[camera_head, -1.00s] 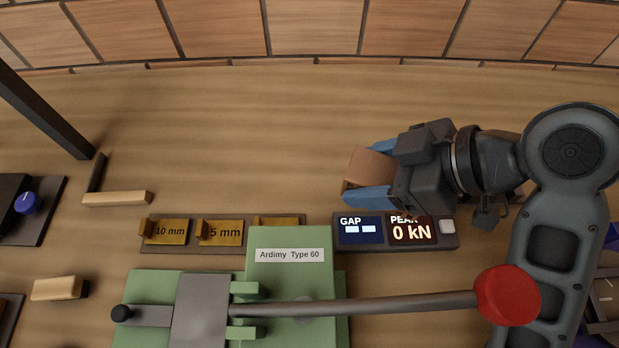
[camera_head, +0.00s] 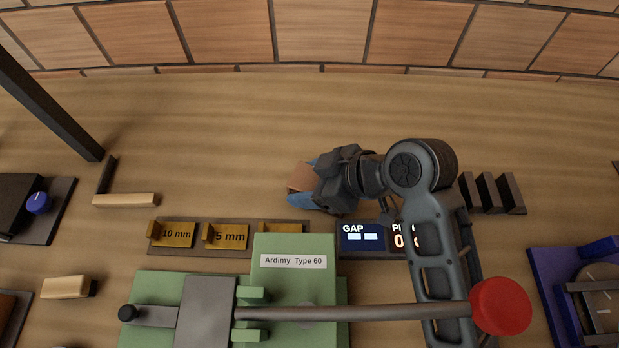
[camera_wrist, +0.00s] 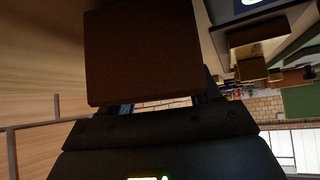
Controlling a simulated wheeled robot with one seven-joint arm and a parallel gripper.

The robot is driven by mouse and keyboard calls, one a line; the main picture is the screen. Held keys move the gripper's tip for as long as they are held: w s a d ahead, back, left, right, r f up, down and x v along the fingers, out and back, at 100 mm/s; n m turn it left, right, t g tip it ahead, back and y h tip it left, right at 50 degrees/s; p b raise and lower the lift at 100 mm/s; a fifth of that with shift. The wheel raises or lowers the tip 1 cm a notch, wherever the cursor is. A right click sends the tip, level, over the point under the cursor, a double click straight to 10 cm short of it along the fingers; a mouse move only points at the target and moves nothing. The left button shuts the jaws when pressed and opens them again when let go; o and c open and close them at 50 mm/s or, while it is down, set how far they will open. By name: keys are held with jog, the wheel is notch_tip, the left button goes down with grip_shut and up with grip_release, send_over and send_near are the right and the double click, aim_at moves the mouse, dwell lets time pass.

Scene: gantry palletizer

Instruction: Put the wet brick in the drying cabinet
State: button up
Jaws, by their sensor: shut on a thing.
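A brown brick (camera_head: 302,178) is held between the blue fingers of my gripper (camera_head: 303,188), above the wooden bench behind the green press. In the wrist view the brick (camera_wrist: 142,55) fills the upper middle, dark and close to the camera, with my gripper (camera_wrist: 160,108) shut on it. Part of the brick is hidden by the gripper in the head view. I cannot make out a drying cabinet in these frames.
The green press (camera_head: 290,275) with its red-knobbed lever (camera_head: 500,306) stands in front. Behind it are a gauge rack (camera_head: 228,237) and a GAP display (camera_head: 362,238). Dark slats (camera_head: 489,193) stand to the right. A dark post (camera_head: 50,110) rises at left. The back bench is clear.

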jog(key=shift+f, duration=0.15)
jog(key=o, duration=1.4)
jog(key=shift+o, duration=0.2)
